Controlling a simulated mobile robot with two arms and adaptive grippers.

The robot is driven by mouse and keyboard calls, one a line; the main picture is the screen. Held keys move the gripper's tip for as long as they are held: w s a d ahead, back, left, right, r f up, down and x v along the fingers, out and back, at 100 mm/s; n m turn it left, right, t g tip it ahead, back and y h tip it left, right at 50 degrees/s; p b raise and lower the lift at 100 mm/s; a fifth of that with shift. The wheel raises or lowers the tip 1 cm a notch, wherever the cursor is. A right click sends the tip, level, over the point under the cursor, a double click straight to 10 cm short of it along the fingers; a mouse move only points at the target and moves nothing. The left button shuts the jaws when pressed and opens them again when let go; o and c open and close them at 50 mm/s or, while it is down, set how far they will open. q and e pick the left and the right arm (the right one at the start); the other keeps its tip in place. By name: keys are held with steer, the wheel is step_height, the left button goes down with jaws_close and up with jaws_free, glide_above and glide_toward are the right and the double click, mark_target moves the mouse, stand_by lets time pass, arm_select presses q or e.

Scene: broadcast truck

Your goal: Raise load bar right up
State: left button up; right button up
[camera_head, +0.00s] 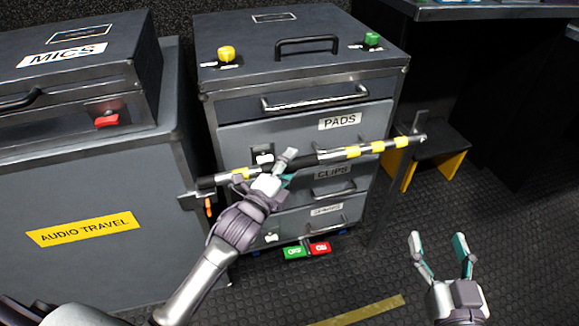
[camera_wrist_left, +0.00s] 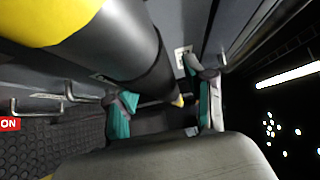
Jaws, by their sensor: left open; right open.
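The load bar (camera_head: 365,149), banded yellow, black and white, runs across the front of the drawer cabinet. Its left end is by a bracket on the audio travel case, and its right end is at an upright bracket (camera_head: 417,122). My left gripper (camera_head: 275,168) is open at the black middle part of the bar. In the left wrist view the bar (camera_wrist_left: 128,50) looms large and runs between the open fingers (camera_wrist_left: 165,108); I cannot tell whether they touch it. My right gripper (camera_head: 441,246) is open and empty, low at the right, apart from the bar.
The drawer cabinet (camera_head: 299,87) stands behind the bar, with a yellow knob (camera_head: 226,54) and a green knob (camera_head: 372,39) on top. The audio travel case (camera_head: 93,184) is at left. A low step (camera_head: 440,143) stands at right. Green and red switches (camera_head: 307,250) are at floor level.

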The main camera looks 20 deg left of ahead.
arm_select(q)
steer(key=shift+w, duration=0.15)
jaws_close()
stand_by(0.4)
